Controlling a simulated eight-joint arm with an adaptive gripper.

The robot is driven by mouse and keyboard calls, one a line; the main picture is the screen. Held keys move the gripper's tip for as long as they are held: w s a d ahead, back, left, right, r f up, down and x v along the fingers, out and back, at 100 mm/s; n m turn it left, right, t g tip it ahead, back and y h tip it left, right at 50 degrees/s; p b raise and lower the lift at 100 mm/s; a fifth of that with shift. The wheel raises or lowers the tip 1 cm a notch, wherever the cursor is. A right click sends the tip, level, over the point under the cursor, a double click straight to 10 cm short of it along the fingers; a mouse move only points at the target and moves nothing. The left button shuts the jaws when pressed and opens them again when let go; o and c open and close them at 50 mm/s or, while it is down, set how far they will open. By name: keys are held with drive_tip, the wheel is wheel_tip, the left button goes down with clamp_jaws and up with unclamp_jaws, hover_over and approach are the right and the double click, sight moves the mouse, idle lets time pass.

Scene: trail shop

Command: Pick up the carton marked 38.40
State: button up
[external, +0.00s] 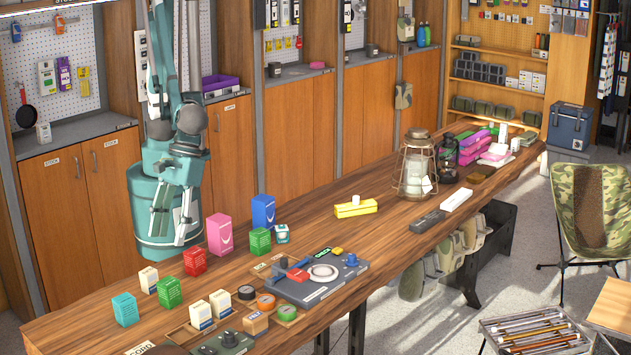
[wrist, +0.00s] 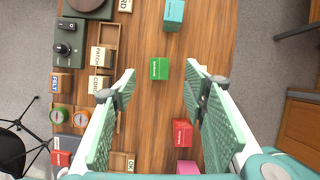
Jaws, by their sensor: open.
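Several small cartons stand on the wooden counter; I cannot read 38.40 on any of them. In the external view they include a teal carton (external: 125,309), a cream carton (external: 149,280), a green carton (external: 169,293), a red carton (external: 195,261), a pink carton (external: 220,234), a second green carton (external: 260,241) and a blue carton (external: 263,211). My gripper (external: 172,228) is open and empty, pointing down above the cartons. In the wrist view a green carton (wrist: 159,69) shows between the fingertips, below them and untouched.
Two cream cartons (external: 200,315) (external: 220,303) stand in a wooden tray beside tape rolls (external: 265,301). A dark device with a round dial (external: 323,272) lies to the right. A yellow box (external: 355,209) and a lantern (external: 416,165) are farther along.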

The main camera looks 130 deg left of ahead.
hover_over(169, 280)
drive_tip(key=a, duration=0.3)
wheel_tip(169, 280, down, 8)
drive_tip(key=shift+s+d+f, duration=0.15)
drive_tip(key=shift+d+f, duration=0.05)
drive_tip(key=shift+f, duration=0.05)
drive_tip(key=shift+f, duration=0.15)
drive_tip(key=shift+x, duration=1.15)
drive_tip(key=shift+d+f, duration=0.1)
drive_tip(key=shift+b+x, duration=0.55)
drive_tip(key=shift+x, duration=1.95)
drive_tip(key=c, duration=1)
